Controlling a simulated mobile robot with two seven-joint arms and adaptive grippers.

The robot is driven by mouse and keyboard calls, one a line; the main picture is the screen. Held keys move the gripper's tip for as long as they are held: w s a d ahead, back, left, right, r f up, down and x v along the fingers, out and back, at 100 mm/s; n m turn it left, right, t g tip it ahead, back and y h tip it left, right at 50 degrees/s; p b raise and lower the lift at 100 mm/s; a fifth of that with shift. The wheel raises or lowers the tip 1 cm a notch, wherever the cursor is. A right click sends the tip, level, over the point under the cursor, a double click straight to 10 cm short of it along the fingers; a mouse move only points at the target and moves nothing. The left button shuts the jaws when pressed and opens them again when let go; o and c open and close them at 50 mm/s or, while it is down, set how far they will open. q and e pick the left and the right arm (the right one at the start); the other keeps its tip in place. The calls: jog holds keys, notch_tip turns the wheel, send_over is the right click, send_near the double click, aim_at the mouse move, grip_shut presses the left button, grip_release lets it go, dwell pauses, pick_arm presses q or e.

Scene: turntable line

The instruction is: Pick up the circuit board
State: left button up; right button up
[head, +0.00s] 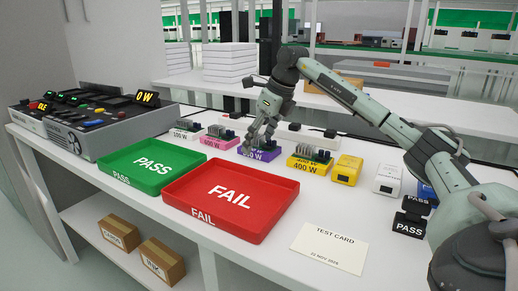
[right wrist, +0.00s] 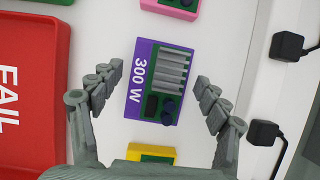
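The circuit board is green with a grey finned heat sink and dark components. In the right wrist view, the board (right wrist: 154,102) sits on a purple base marked 300 W (right wrist: 137,78). In the head view the purple base (head: 258,155) stands on the white table, right of the green PASS tray, with its board partly hidden by my fingers. My right gripper (head: 259,138) is open and points down over this board. In the right wrist view its fingers (right wrist: 158,78) are on either side of the board, apart from it. My left gripper is not in view.
The red FAIL tray (head: 180,195) and green PASS tray (head: 112,167) lie in front. A pink-based board (head: 217,143) and a yellow 400 W base (head: 307,166) flank the purple one. Black plugs (right wrist: 287,45) are close on the right. A test card (head: 330,248) lies front right.

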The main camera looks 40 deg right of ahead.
jog(key=c, duration=1)
jog(key=shift+r, duration=0.2)
